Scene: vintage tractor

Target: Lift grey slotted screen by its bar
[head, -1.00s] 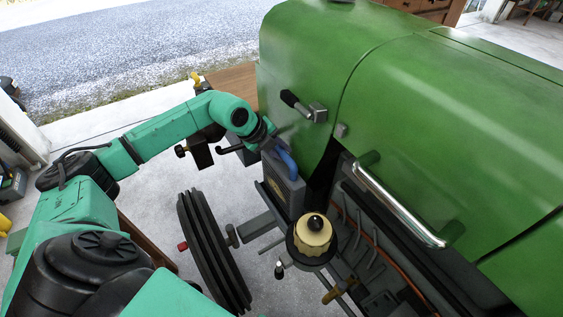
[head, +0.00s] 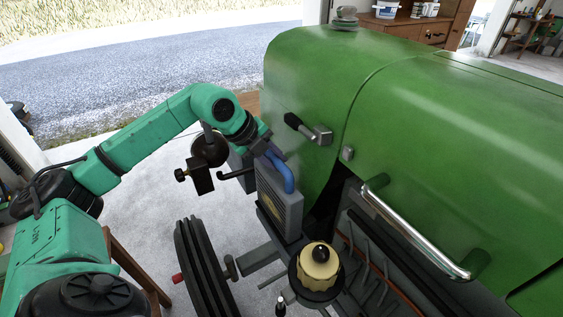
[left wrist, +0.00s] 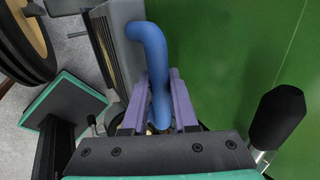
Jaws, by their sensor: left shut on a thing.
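The grey slotted screen (head: 280,208) stands upright at the front of the green tractor, left of the hood. Its bent blue bar (head: 287,176) is on its upper part. My left gripper (head: 267,149) is at the top of the screen, shut on the blue bar. In the left wrist view, the purple fingers (left wrist: 159,104) close around the lower part of the blue bar (left wrist: 149,42), and part of the grey screen (left wrist: 116,38) shows to their left. The screen's lower edge is partly hidden in the head view. My right gripper is not in view.
The green hood (head: 430,140) is close on the right, with a black-handled lever (head: 301,127) and a chrome rail (head: 415,230). A black ribbed wheel (head: 205,270) and a cream-capped part (head: 318,265) are below. Open floor (head: 150,225) lies to the left.

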